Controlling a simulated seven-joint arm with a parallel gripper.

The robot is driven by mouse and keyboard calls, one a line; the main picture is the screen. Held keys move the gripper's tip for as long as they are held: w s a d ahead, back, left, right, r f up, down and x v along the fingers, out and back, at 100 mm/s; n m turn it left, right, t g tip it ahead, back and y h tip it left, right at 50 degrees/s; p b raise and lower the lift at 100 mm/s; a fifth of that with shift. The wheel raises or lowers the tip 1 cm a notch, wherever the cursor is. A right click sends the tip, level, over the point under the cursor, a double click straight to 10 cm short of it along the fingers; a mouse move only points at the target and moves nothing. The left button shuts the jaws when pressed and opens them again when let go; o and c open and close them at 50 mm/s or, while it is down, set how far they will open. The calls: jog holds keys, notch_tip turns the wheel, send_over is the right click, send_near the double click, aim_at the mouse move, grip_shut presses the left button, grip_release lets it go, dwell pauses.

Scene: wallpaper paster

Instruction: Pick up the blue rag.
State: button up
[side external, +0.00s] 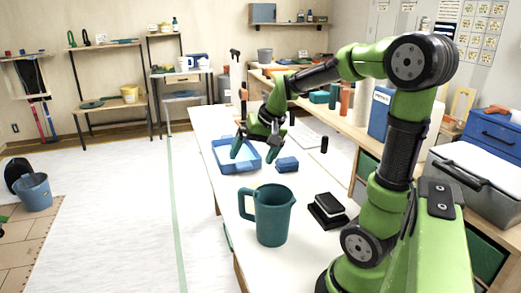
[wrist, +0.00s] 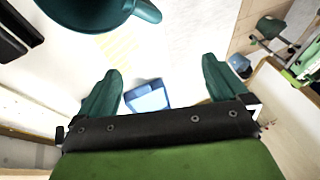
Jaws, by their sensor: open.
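The blue rag (side external: 287,164) is a small folded bundle lying on the white table, just right of a blue tray (side external: 222,166) in the side view. My gripper (side external: 246,153) is open and empty, fingers pointing down, above the tray and left of the rag in that view. In the wrist view, my gripper's (wrist: 162,68) two teal fingers are spread wide. A blue folded shape, which looks like the rag (wrist: 147,97), shows between them, nearer the left finger, partly hidden by the gripper body. I see no contact with the rag.
A teal pitcher (side external: 273,217) stands on the table in front of the rag, with a black block (side external: 327,210) to its right. A dark upright cylinder (side external: 324,145) stands behind right. A side bench with bottles and boxes runs along the right. Table around the rag is clear.

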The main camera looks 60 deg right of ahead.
jog(key=d+f+m+g+h, duration=0.1)
jog(key=d+f+m, duration=0.15)
jog(key=d, duration=1.05)
jog(key=n+g+h, duration=0.1)
jog(key=n+h, duration=0.1)
jog(key=n, duration=0.1)
send_near(287, 160)
jog(key=x, duration=1)
jog(key=shift+d+f, duration=0.15)
jog(key=shift+f, duration=0.15)
jog(key=c, duration=0.7)
jog(key=shift+o, duration=0.2)
jog(key=shift+r, duration=0.1)
